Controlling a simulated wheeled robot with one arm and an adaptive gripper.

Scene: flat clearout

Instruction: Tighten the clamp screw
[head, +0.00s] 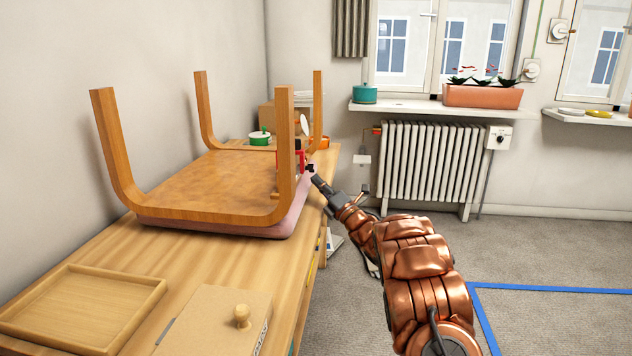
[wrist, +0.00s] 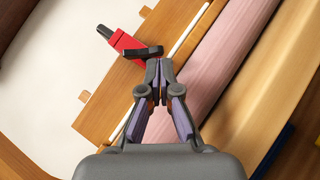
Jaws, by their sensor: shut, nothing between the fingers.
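The red clamp (wrist: 125,41) shows in the wrist view with a black end at upper left and a dark bar-like handle (wrist: 140,53) at its lower right. It sits by the wooden rail of an upturned piece of furniture (head: 205,185). In the head view the clamp (head: 299,158) is small and partly hidden behind a wooden leg. My gripper (wrist: 160,68) is shut and empty, its fingertips at the right end of the dark handle; I cannot tell whether they touch. In the head view my gripper (head: 314,176) reaches the furniture's right edge.
The furniture lies legs up on a pink pad (head: 230,229) on the wooden bench (head: 110,245). A wooden tray (head: 80,310) and a box with a knob (head: 215,325) lie in front. A green tin (head: 259,139) stands behind. The floor on the right is free before the radiator (head: 430,160).

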